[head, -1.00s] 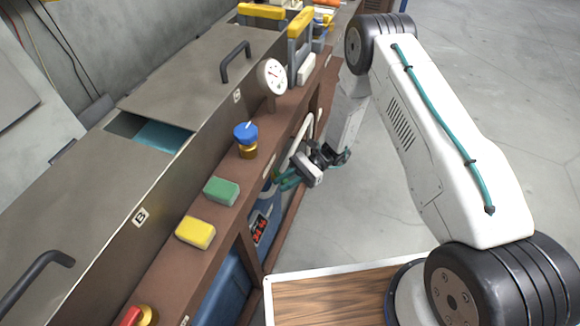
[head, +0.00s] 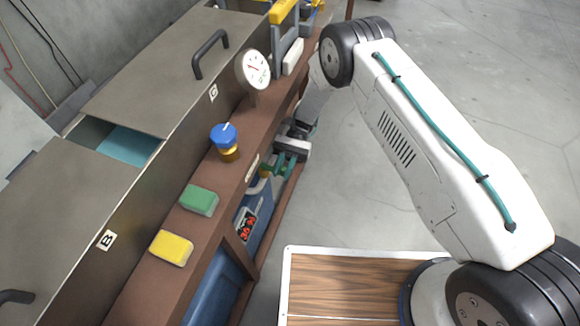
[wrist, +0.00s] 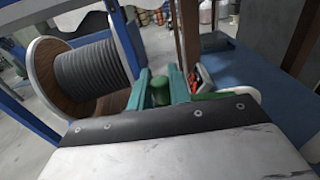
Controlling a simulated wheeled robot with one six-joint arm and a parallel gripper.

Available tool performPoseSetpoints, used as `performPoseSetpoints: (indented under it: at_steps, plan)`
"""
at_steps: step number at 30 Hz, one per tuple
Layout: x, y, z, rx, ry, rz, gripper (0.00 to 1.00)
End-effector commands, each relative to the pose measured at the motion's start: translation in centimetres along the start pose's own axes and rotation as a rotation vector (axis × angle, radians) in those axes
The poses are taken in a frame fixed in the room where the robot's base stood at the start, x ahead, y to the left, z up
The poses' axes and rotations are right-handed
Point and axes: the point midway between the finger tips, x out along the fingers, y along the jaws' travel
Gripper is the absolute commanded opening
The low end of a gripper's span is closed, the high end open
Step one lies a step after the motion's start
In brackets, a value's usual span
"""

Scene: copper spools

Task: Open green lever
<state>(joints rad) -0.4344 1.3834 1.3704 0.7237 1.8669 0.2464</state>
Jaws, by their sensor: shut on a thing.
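The green lever (wrist: 161,92) shows in the wrist view as a short rounded green end between the two teal fingers of my gripper (wrist: 161,86). The fingers stand on either side of it and are shut on it. In the head view my gripper (head: 286,165) is low at the front of the brown bench, below its top edge. I cannot make out the lever there. The lever's far part and its base are hidden in the wrist view.
A wooden spool wound with dark cable (wrist: 92,72) stands left in the wrist view. A red display (head: 246,224) sits on the blue unit under the bench (head: 140,292). A blue-topped valve (head: 223,136), green block (head: 199,199) and yellow block (head: 172,247) are on the ledge.

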Motion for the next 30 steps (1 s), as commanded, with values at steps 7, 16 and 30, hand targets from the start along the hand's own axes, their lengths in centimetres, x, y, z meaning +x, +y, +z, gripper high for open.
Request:
performPoseSetpoints:
  at_steps: [7, 16, 30]
  plan:
    - [0.1, -0.5, 0.2, -0.004, 0.001, 0.013, 0.0]
    - [0.2, -0.4, 0.1, -0.003, 0.0, 0.013, 0.4]
    - [-2.2, -0.3, 0.0, -0.003, 0.001, 0.01, 0.4]
